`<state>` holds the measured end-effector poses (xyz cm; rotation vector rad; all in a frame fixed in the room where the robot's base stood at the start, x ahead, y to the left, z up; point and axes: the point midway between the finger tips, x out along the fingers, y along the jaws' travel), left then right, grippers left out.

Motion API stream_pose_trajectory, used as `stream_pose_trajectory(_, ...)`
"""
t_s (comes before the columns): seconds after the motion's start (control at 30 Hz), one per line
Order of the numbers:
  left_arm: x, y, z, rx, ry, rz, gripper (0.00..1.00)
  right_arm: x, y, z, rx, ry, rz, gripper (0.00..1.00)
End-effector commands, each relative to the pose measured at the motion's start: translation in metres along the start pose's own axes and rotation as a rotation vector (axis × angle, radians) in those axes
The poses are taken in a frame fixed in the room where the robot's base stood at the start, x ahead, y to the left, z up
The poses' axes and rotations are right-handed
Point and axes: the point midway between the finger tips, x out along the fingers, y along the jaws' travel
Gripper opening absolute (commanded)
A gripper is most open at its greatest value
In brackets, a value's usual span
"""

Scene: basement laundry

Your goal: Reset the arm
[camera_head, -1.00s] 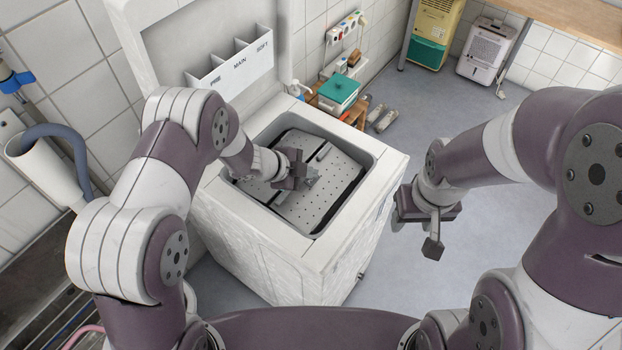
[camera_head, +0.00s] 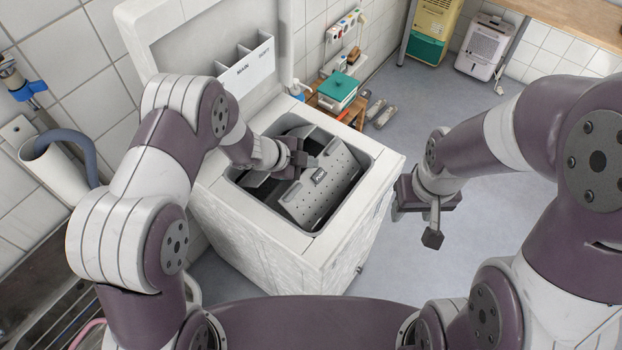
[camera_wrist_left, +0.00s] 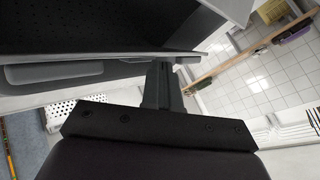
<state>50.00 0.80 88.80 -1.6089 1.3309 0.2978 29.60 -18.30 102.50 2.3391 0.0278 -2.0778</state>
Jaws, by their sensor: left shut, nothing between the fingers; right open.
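My left gripper (camera_head: 308,160) is over the opening of the white top-loading washing machine (camera_head: 362,215), with its lid (camera_head: 185,35) raised. The fingers are shut and empty, close above the perforated drum (camera_head: 326,187); I cannot tell whether they touch it. In the left wrist view the closed fingers (camera_wrist_left: 163,88) point up the picture, with a dark surface filling the upper left. My right gripper (camera_head: 434,222) is open and empty, to the right of the washer, above the floor.
A green-lidded box (camera_head: 338,88) stands on a small wooden stool behind the washer. A white dehumidifier (camera_head: 484,47) and a yellow-green unit (camera_head: 434,30) stand farther back. A grey hose (camera_head: 75,140) hangs at the left wall. Floor right of the washer is clear.

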Motion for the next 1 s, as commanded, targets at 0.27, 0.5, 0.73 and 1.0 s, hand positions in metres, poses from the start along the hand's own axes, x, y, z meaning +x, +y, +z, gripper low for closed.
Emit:
stream_pose_trajectory(0.27,0.0,0.001,0.0,-0.001,-0.001,0.001,0.0,0.0,0.0,0.0,0.0,0.0,0.0,0.51)
stream_pose_trajectory(0.5,-0.04,-0.027,0.021,-0.198,-0.171,-0.08,0.0,0.0,0.0,0.0,0.0,0.0,0.0,0.51)
stream_pose_trajectory(0.73,-0.204,0.013,0.047,-1.054,-0.644,-0.238,0.0,0.0,0.0,0.0,0.0,0.0,0.0,0.51)
stream_pose_trajectory(1.0,-0.275,0.11,0.0,-1.652,-0.802,-0.193,0.0,0.0,0.0,0.0,0.0,0.0,0.0,0.51)
